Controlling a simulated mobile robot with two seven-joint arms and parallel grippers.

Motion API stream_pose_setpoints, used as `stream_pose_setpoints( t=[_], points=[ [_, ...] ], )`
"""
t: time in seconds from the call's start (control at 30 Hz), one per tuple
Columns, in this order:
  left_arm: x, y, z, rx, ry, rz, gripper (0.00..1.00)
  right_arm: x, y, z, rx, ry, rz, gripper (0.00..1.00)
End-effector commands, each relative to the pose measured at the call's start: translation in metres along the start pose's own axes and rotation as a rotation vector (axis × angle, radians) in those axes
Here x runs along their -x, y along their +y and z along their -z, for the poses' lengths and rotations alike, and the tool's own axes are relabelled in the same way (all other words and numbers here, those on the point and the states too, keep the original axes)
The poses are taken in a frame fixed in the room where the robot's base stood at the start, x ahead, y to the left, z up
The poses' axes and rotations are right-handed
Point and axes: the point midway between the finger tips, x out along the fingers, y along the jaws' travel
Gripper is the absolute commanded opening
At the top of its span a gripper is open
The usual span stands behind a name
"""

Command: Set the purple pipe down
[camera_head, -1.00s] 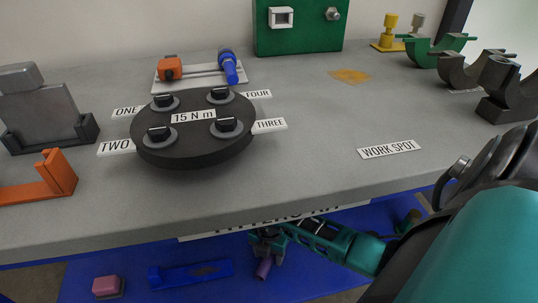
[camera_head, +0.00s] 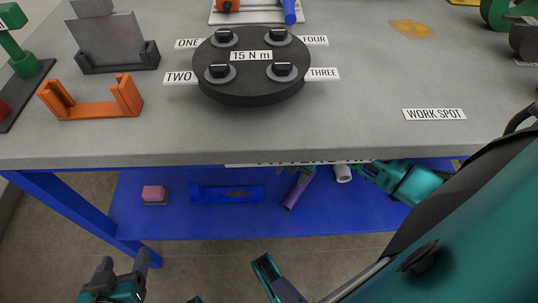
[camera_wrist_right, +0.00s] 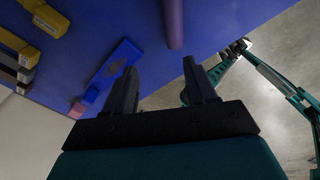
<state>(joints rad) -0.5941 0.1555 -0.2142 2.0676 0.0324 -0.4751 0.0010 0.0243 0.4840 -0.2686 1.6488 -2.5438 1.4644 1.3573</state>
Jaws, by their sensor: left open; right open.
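The purple pipe (camera_head: 299,190) is on the blue lower shelf (camera_head: 330,222) under the front edge of the grey worktop. Its upper end is hidden. My right gripper (camera_wrist_right: 160,80) is open; in the right wrist view the purple pipe (camera_wrist_right: 174,24) shows beyond the fingertips, with nothing seen between the fingers. In the head view my right gripper is partly hidden by the worktop edge. My left gripper (camera_head: 123,266) is open and empty at the lower left, in front of the cart.
A blue part (camera_head: 227,194) and a pink block (camera_head: 153,194) lie on the shelf to the left. A white pipe (camera_head: 343,173) is just right of the purple one. The worktop (camera_head: 350,80) overhangs the shelf and carries a black turntable (camera_head: 252,88) and an orange bracket (camera_head: 95,106).

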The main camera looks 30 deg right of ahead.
Motion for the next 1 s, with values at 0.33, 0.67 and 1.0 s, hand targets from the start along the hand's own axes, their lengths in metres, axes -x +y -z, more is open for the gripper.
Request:
stream_pose_setpoints(
  t=[0.33, 0.67, 1.0],
  points=[
    [0.000, 0.000, -0.001, 0.001, -0.002, 0.000, 0.68, 0.047, 0.083, 0.148, 0.056, 0.544, -0.707, 0.56],
    [0.000, 0.002, 0.000, 0.007, -0.001, -0.001, 0.68, 0.137, 0.119, 0.149, -0.423, 0.714, -1.289, 0.56],
    [-0.001, 0.002, 0.001, 0.011, 0.001, -0.001, 0.68, 0.112, 0.079, 0.096, -1.205, 0.601, -1.280, 0.56]
  ],
)
